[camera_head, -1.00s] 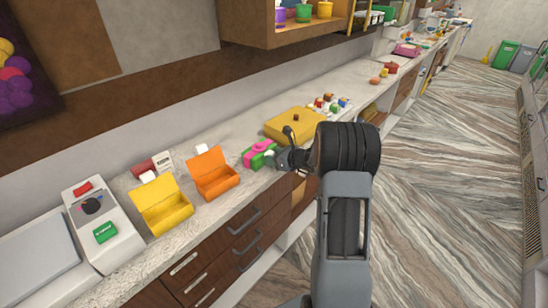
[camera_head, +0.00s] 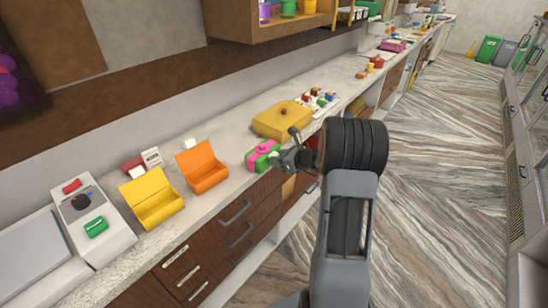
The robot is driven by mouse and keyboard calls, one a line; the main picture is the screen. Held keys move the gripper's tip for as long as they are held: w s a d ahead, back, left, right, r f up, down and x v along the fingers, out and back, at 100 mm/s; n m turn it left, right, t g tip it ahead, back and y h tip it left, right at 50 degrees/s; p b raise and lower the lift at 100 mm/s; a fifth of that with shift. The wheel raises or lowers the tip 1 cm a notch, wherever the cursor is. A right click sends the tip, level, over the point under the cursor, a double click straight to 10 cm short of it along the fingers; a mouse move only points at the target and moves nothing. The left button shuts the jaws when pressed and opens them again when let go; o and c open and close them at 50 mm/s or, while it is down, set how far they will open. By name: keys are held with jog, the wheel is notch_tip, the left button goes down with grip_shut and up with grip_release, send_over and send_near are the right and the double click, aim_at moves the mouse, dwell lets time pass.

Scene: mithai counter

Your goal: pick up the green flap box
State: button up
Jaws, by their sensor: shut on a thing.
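The green flap box (camera_head: 254,161), with a pink band and pink top piece, is at the front edge of the counter in the head view. My gripper (camera_head: 274,157) comes from the right and is shut on its right side. The fingers and the arm hide part of that side. I cannot tell whether its underside is clear of the counter.
An open orange box (camera_head: 202,168) and an open yellow box (camera_head: 152,200) stand to the left. A larger yellow box (camera_head: 283,119) is close behind the green box. A white machine (camera_head: 95,222) stands at the left. The counter is bare between the orange and green boxes.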

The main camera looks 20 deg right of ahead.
jog(key=shift+s+d, duration=0.2)
jog(key=shift+s, duration=0.2)
jog(key=o, duration=1.1)
jog(key=shift+a, duration=0.1)
jog(key=b+v, duration=0.1)
jog(key=v, duration=1.2)
jog(key=shift+s+d, duration=0.25)
jog(key=shift+s, duration=0.1)
jog(key=shift+r, duration=0.1)
